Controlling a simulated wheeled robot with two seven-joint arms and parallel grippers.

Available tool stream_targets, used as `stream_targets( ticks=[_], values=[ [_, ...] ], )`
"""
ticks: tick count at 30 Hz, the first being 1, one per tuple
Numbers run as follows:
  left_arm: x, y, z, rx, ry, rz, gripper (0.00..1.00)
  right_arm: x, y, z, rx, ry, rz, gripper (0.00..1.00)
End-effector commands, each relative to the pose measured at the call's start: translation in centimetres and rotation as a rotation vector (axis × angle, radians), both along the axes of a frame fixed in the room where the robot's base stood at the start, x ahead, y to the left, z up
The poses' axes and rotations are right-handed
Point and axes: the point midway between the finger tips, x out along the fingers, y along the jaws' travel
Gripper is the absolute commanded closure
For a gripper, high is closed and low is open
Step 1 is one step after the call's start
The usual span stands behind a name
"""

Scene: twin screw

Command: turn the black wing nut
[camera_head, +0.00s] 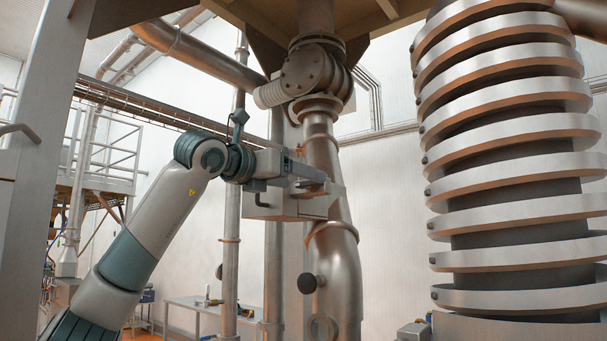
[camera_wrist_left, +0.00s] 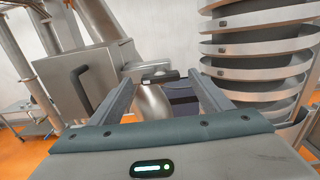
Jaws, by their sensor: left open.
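My left gripper (camera_head: 312,178) is open, in front of a grey metal box on the central pipe in the head view. In the left wrist view its two fingers (camera_wrist_left: 164,85) stand apart. A small dark bar (camera_wrist_left: 160,77), which looks like the black wing nut, shows between and beyond the fingertips. It sits roughly crosswise above a rounded metal pipe part (camera_wrist_left: 153,102). I see no clear contact between it and the fingers. In the head view I cannot make it out behind the gripper. My right gripper is in neither view.
The metal box (camera_head: 300,207) has a handle (camera_wrist_left: 82,84) and lies close left of the fingers in the left wrist view. A large spiral column (camera_head: 515,215) stands at the right. A table (camera_head: 205,306) stands behind.

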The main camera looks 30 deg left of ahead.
Motion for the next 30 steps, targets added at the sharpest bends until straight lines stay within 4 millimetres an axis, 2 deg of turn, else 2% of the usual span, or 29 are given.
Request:
stream_targets(
  ticks=[3, 7, 18, 19, 24, 30],
  values=[
    [1.5, -0.1, 0.2, -0.001, 0.002, 0.0, 0.28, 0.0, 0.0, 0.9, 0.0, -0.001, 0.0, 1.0],
    [2.4, -0.2, 0.1, 0.0, 0.002, 0.0, 0.28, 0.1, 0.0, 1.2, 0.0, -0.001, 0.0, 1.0],
    [2.8, -0.2, 0.0, 0.0, 0.0, 0.0, 0.28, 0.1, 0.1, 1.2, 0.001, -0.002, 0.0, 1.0],
    [2.8, -0.2, 0.0, 0.0, 0.0, 0.0, 0.31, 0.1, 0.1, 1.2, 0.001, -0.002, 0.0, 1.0],
    [2.8, -0.2, 0.0, 0.0, 0.0, 0.0, 0.7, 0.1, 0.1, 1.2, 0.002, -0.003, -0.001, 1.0],
    [2.8, -0.2, 0.0, 0.003, 0.0, 0.0, 0.69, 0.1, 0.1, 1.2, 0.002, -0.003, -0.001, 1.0]
  ],
)
